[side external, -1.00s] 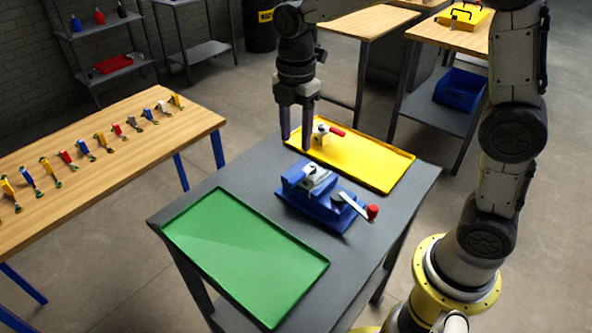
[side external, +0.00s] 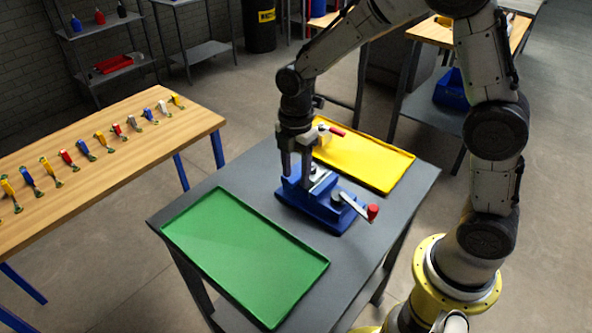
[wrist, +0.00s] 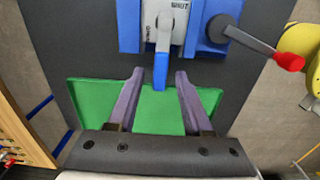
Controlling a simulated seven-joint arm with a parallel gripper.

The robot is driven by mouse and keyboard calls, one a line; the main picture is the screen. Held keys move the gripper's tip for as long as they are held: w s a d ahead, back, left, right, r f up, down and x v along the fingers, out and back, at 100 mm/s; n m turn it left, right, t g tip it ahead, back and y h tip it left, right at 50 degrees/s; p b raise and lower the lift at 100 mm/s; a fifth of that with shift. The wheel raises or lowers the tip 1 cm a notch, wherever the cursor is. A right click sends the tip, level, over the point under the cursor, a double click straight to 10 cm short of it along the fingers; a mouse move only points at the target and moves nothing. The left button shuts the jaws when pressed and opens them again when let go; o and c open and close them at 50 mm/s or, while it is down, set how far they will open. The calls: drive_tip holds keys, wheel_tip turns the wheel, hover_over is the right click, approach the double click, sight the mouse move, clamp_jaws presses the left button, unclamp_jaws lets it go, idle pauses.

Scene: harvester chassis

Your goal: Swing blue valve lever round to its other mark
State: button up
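The blue valve lever (wrist: 161,70) shows in the wrist view, its blue end pointing toward my gripper. It joins a grey-white valve body (wrist: 179,26) that carries a "SHUT" label at the top and an "OPEN" label at the left, close to the lever. The valve sits on a blue fixture (side external: 322,208). My gripper (wrist: 159,74) is open, and the lever's blue end lies between its two fingers in the picture, touching neither.
A clamp handle with a red knob (side external: 373,211) sticks out of the fixture's right side. A green tray (side external: 245,250) lies in front and a yellow tray (side external: 370,162) behind, with a red-handled valve (side external: 336,132) on it. A bench (side external: 105,150) with several small valves stands left.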

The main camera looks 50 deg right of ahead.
clamp_jaws()
idle(1.2)
